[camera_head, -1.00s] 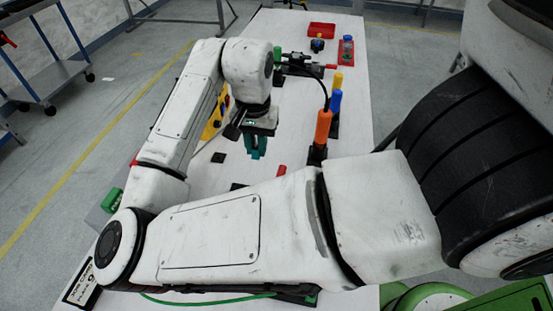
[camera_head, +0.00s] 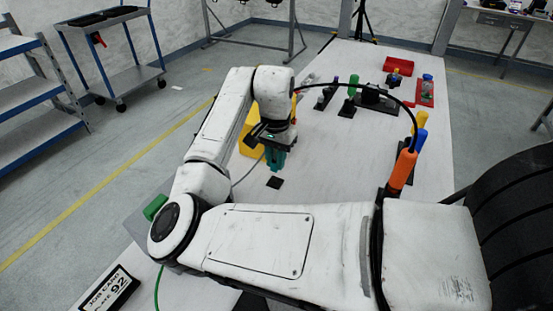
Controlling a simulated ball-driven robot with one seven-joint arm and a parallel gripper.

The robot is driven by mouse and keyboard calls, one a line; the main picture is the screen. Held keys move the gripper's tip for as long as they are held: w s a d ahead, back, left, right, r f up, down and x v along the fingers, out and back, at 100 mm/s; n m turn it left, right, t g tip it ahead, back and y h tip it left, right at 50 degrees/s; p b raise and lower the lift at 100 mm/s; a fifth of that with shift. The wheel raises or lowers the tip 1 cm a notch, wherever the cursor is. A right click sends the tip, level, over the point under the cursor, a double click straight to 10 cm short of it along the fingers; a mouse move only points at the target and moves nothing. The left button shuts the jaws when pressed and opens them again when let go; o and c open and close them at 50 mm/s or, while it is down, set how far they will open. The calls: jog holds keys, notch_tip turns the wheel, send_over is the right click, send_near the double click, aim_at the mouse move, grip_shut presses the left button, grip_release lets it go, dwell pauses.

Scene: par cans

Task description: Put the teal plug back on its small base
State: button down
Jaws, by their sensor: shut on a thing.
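My gripper (camera_head: 276,146) points down over the white table and is shut on the teal plug (camera_head: 274,160), which hangs upright below it. A small flat black square base (camera_head: 275,183) lies on the table just below the plug in the picture. The plug looks apart from it, though the exact height is hard to judge. My gripper partly hides the upper part of the plug.
An orange cylinder (camera_head: 402,170) stands to the right, with blue (camera_head: 421,138) and yellow ones behind it. Purple and green (camera_head: 352,84) pieces, a red tray (camera_head: 398,65) and a red stand (camera_head: 425,95) are farther back. A yellow thing (camera_head: 250,138) is partly behind my arm.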

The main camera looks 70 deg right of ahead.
aim_at(276, 180)
notch_tip(276, 180, down, 2)
jog(key=shift+f+b, duration=0.15)
jog(key=shift+b, duration=1)
jog(key=shift+f+b, duration=0.35)
jog(key=shift+f, duration=0.85)
jog(key=shift+p, duration=0.55)
jog(key=c, duration=1.4)
grip_release()
jog(key=shift+o, duration=0.3)
jog(key=o, duration=0.6)
jog(key=shift+c, duration=0.2)
notch_tip(276, 180, up, 11)
jog(key=shift+f+p, duration=0.15)
jog(key=shift+p, duration=0.5)
